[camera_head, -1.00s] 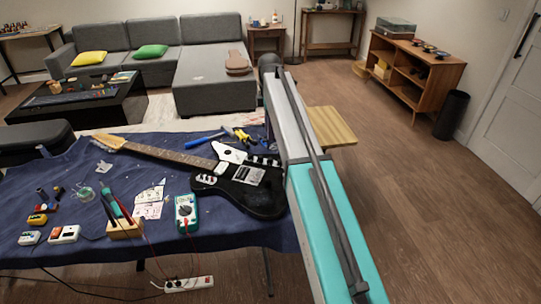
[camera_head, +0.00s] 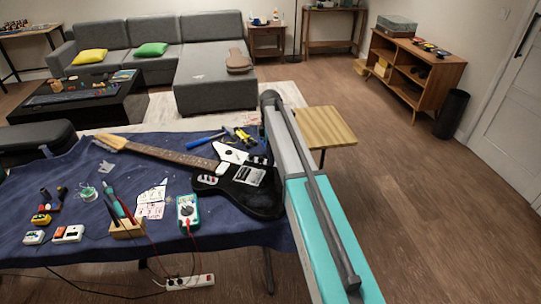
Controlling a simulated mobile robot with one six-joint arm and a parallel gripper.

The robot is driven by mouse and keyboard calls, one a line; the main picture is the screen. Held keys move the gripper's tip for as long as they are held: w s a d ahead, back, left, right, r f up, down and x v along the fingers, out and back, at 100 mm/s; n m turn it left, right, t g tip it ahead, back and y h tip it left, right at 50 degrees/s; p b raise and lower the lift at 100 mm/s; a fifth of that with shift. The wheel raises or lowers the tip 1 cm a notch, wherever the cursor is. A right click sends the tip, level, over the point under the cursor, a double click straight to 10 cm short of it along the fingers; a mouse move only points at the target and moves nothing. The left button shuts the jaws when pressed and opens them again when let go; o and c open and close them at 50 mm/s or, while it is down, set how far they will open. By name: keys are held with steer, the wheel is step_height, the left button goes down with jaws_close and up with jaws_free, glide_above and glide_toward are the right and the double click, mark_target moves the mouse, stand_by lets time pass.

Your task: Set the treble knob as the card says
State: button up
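A black electric guitar (camera_head: 262,205) lies on the blue-covered table, its neck pointing to the upper left. Small pale fittings (camera_head: 207,179) sit on its body, but I cannot tell which is the treble knob or how it is turned. Printed white cards (camera_head: 150,211) lie on the cloth left of the guitar; their writing is too small to read. My arm rises from the bottom right and passes by the guitar's right side, covering part of that edge. My gripper is not visible.
A green multimeter (camera_head: 187,211) and a wooden holder (camera_head: 126,229) with soldering tools stand left of the guitar. Pliers and a blue-handled tool (camera_head: 205,138) lie behind it. A wooden stool (camera_head: 326,126) stands right of my arm. A power strip (camera_head: 190,282) lies below the table.

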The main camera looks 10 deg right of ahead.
steer(key=shift+f, duration=0.4)
jaws_close()
